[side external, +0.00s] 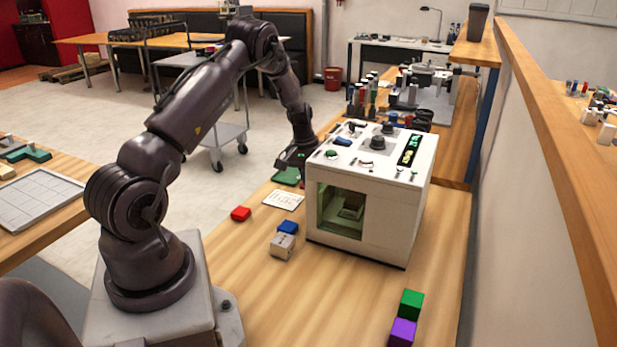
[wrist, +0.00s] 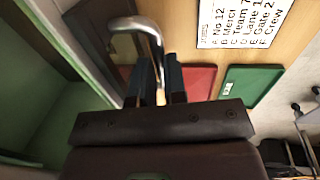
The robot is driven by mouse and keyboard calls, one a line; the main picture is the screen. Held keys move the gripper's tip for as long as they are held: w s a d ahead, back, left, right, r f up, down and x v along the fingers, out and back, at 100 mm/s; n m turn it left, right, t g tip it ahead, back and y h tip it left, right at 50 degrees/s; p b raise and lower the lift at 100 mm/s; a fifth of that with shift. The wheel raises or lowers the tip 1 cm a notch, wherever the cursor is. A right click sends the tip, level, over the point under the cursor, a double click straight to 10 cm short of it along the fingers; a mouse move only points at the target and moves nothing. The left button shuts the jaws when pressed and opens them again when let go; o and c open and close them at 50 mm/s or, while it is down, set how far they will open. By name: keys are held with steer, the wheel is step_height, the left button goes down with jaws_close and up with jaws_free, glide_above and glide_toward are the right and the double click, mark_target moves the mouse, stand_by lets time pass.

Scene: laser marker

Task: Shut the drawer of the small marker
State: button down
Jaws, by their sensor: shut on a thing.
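The small marker (side external: 380,215) is a white box with a window in its near side and knobs on top. It stands on the wooden bench in the side external view. My gripper (side external: 292,166) is at its left side there, and its fingers are hard to make out. In the wrist view, my gripper's fingers (wrist: 162,85) are shut on a bent metal handle (wrist: 150,38). A dark panel (wrist: 95,18) lies beside the handle. I cannot tell how far out the drawer is; its side is mostly hidden in the side external view.
A printed card (side external: 284,200), a green pad (side external: 286,177), a red block (side external: 240,214), a blue block (side external: 288,227) and a grey block (side external: 282,246) lie left of the marker. Green (side external: 411,303) and purple (side external: 402,332) blocks are at front right. The bench in front is mostly clear.

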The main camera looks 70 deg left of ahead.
steer(key=shift+w+d, duration=0.2)
steer(key=shift+d, duration=0.1)
steer(key=c, duration=1.2)
jaws_free()
steer(key=shift+o, duration=0.2)
steer(key=shift+a+r, duration=0.1)
steer(key=shift+r, duration=0.15)
step_height(320, 180, up, 12)
steer(key=s+a, duration=0.1)
steer(key=shift+s+a+r, duration=0.15)
steer(key=shift+s+a, duration=0.15)
steer(key=shift+s, duration=0.1)
